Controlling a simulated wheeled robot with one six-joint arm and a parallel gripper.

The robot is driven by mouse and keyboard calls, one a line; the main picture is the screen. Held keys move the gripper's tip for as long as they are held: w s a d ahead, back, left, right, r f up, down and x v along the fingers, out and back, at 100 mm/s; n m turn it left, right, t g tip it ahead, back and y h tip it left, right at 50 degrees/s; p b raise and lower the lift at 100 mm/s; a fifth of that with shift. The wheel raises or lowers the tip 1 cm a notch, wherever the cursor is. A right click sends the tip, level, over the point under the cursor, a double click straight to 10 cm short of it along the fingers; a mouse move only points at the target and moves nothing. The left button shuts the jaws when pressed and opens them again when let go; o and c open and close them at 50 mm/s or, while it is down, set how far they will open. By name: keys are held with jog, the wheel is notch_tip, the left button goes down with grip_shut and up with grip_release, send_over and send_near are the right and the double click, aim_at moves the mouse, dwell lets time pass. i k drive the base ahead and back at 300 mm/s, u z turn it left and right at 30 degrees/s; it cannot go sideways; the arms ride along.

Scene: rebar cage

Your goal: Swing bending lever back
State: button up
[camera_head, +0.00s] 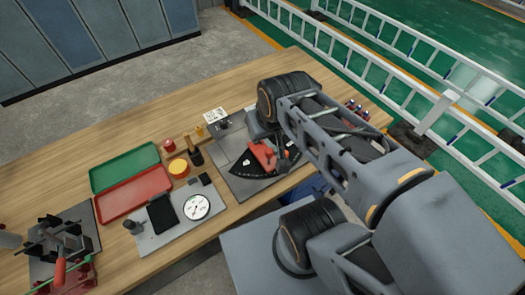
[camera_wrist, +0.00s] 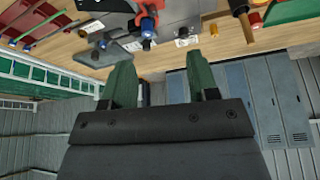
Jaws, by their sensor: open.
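A red lever (camera_head: 262,155) sits on a grey bending plate (camera_head: 238,184) with a black angle dial (camera_head: 245,165), on the right part of the bench. A red part, which looks like the lever, also shows at the top of the wrist view (camera_wrist: 192,18), near blue-topped pins (camera_wrist: 146,24). My gripper (camera_wrist: 160,72) is open and empty, its two green fingers apart. The lever is not between the fingers. In the head view my arm reaches over the plate from the right, covering part of it; the fingertips are not clear there.
The wooden bench (camera_head: 60,170) holds a red and green case (camera_head: 135,195), a dial gauge (camera_head: 196,207), yellow and red tape rolls (camera_head: 178,167) and a dark jig (camera_head: 62,245) at left. White ladder-like rails (camera_head: 370,50) run behind the bench. Grey lockers (camera_head: 90,35) stand at upper left.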

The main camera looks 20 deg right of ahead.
aim_at(264, 148)
jog(key=k, duration=0.95)
jog(key=z, duration=1.15)
jog(key=i, duration=0.65)
jog(key=u, duration=1.85)
